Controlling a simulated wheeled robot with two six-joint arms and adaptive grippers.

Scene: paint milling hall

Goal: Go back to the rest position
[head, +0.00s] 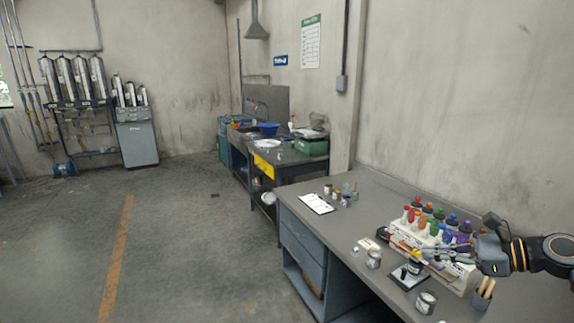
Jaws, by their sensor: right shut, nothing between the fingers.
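My right gripper (450,250) comes in from the right edge over the grey workbench (352,215). Its fingers point left and are shut with nothing between them. It is in front of a pale rack of colored bottles (425,225), and parts of the rack and bottles are hidden behind it. I cannot tell whether it touches the rack. My left gripper is not in view.
A scale with a dark jar (414,268), metal cans (426,301) and a brush pot (482,293) stand near the gripper. A clipboard (317,203) lies farther back. A sink bench (300,157) stands beyond. The floor (190,235) at left is clear.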

